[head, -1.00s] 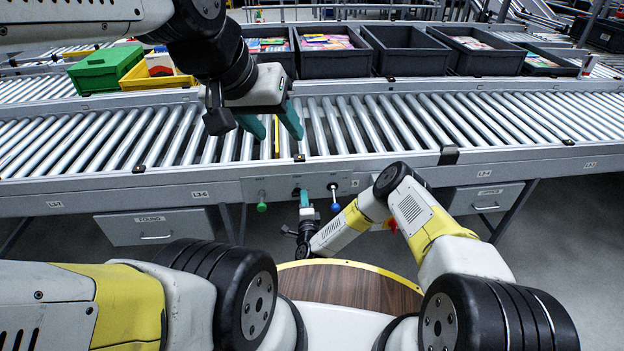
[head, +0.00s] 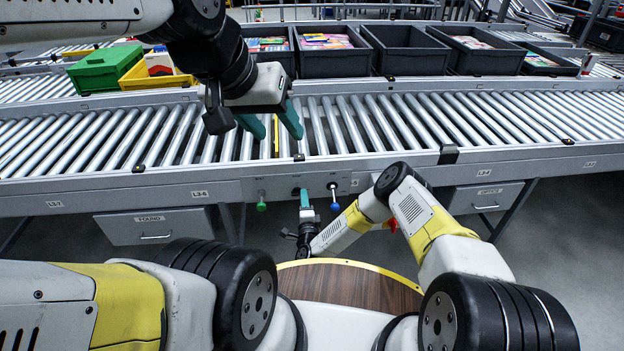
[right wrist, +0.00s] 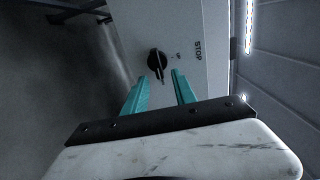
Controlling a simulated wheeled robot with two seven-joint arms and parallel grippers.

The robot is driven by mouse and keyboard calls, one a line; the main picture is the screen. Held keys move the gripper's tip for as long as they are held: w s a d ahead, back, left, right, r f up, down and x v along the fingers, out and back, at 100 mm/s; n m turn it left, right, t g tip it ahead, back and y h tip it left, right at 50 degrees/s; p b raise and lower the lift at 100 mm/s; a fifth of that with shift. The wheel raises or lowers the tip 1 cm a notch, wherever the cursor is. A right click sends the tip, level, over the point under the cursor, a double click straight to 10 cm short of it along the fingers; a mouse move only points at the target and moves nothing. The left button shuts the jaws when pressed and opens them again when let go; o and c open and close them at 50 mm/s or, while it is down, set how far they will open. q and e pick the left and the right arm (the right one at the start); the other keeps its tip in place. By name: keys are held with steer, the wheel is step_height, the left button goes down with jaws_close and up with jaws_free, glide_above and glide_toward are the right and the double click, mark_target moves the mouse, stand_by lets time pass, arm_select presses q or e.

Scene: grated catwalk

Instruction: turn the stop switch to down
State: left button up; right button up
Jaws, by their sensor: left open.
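The stop switch (right wrist: 157,62) is a black rotary knob on a grey panel, with the word STOP printed to its right in the right wrist view. The knob's grip lies roughly up and down in that view. My right gripper's teal fingers (right wrist: 160,84) are apart, with the knob just beyond and between their tips; I see no contact. In the head view my right gripper (head: 304,197) is at the conveyor's front panel, largely covering the switch. My left gripper (head: 273,125) is open and empty above the rollers.
Drawers (head: 155,226) sit under the conveyor (head: 120,190). Dark bins (head: 410,52), a green box (head: 100,72) and a yellow bin (head: 150,80) stand behind.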

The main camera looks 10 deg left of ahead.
steer(key=v, duration=0.6)
steer(key=shift+s, duration=0.3)
steer(key=shift+d, duration=0.1)
